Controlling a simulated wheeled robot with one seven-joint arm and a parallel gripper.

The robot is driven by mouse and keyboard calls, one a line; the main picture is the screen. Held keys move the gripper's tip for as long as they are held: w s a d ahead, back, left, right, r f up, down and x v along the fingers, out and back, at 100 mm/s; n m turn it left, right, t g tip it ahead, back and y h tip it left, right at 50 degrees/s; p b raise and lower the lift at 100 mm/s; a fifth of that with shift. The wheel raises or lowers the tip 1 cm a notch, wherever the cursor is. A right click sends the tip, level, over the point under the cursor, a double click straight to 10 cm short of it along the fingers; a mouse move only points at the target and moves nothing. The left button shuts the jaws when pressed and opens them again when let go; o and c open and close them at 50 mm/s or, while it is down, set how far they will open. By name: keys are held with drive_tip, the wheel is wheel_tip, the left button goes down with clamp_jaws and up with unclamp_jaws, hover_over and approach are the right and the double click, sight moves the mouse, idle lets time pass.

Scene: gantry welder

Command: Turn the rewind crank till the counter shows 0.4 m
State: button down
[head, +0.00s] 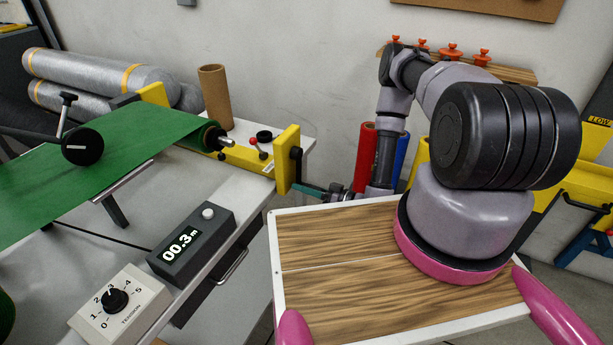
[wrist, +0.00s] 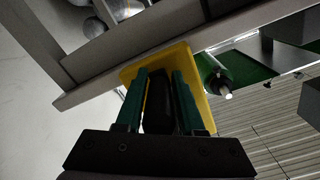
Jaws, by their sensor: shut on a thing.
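The rewind crank (head: 296,166) is a black arm on the outer side of the yellow end bracket (head: 286,160). My gripper (head: 308,190) reaches in from the right at the low end of the crank. In the wrist view, the teal fingers of my gripper (wrist: 159,100) are shut on the black crank handle (wrist: 158,108), with the yellow bracket (wrist: 190,62) behind. The green sheet (head: 90,165) runs onto the roll beside the bracket.
A tension dial box (head: 120,302) stands in front of the counter, its knob pointing near 2 to 3. A cardboard tube (head: 215,95) stands behind the roll. Silver cylinders (head: 110,75) lie at the back left. Red and blue rolls (head: 364,155) stand behind my arm.

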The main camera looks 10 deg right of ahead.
drive_tip(key=s+a+r+m, duration=0.3)
drive_tip(key=s+a+r, duration=0.2)
drive_tip(key=s+r, duration=0.1)
drive_tip(key=shift+s+a, duration=0.2)
drive_tip(key=shift+s, duration=0.35)
idle(0.5)
drive_tip(key=c, duration=0.6)
unclamp_jaws()
drive_tip(key=shift+f, duration=0.1)
